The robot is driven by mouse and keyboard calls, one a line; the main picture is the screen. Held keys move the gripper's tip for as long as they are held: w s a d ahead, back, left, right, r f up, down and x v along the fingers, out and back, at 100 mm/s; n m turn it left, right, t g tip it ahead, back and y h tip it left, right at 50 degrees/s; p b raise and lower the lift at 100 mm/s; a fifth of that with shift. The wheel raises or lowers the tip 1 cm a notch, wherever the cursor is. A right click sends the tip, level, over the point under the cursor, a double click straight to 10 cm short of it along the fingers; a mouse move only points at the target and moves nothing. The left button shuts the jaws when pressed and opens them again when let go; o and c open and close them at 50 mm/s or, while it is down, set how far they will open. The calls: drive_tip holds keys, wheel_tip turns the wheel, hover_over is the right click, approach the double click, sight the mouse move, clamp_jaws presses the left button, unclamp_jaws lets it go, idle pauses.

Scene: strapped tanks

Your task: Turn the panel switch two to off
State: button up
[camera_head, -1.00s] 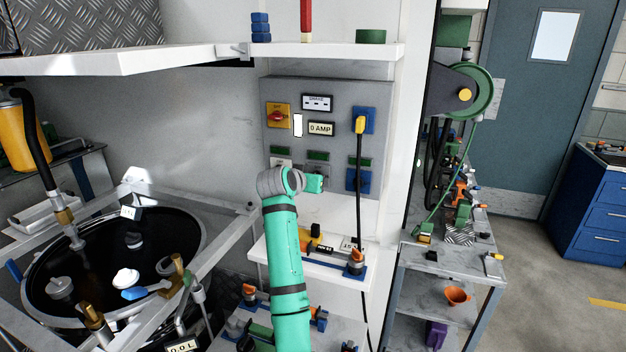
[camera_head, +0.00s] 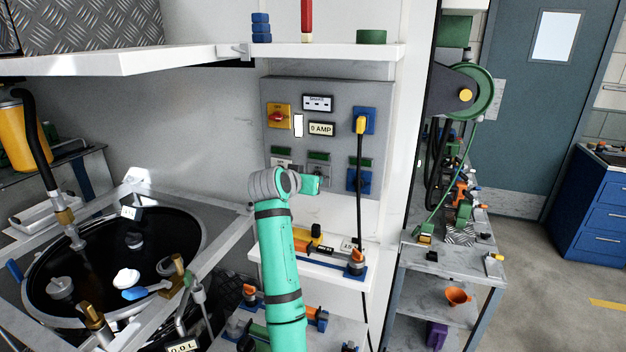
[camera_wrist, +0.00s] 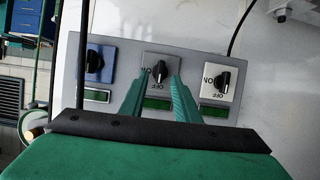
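The grey panel (camera_head: 340,95) is on the wall with a row of three switch plates along its bottom. My gripper (camera_wrist: 159,78) is open and empty, one teal finger to each side of the middle knob in the picture. I cannot tell whether they touch it. In the head view my gripper (camera_head: 309,185) is in front of the panel's lower edge.
A similar light switch (camera_wrist: 222,78) and a blue switch (camera_wrist: 94,62) flank the middle one. A black cable (camera_head: 358,200) hangs from a yellow plug (camera_head: 360,124) right of my gripper. A white shelf (camera_head: 325,258) with fittings lies below.

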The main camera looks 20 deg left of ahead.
drive_tip(key=v, duration=0.7)
drive_tip(key=shift+r, duration=0.1)
